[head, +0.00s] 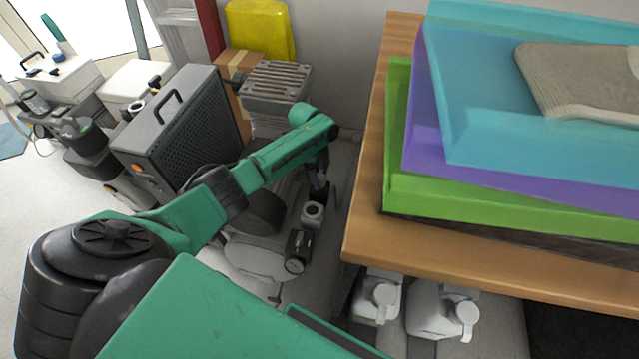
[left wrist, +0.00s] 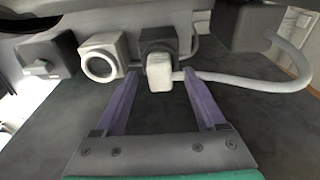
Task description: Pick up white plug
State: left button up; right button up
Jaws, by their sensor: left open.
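The white plug (left wrist: 159,72) sits in a dark socket block (left wrist: 158,42) in the left wrist view, with a white cable running off to the right. My left gripper (left wrist: 161,84) is open, its two purple fingers pointing at the plug, one to each side of it. The fingertips are close to the plug, but I cannot tell how far they reach around it. In the head view my left gripper (head: 319,188) is down between the compressors and the table, and I cannot make out the plug there. My right gripper is not in view.
A pale square fitting with a round opening (left wrist: 101,60) is left of the plug. A wooden table (head: 366,235) with stacked coloured trays (head: 396,197) stands right of my arm. A grey compressor cabinet (head: 180,125) stands to the left. White jugs (head: 435,312) are under the table.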

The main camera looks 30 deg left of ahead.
pick_arm(q)
jog(key=shift+r, duration=0.1)
jog(key=shift+c, duration=0.6)
grip_shut()
jog(key=shift+r, duration=0.15)
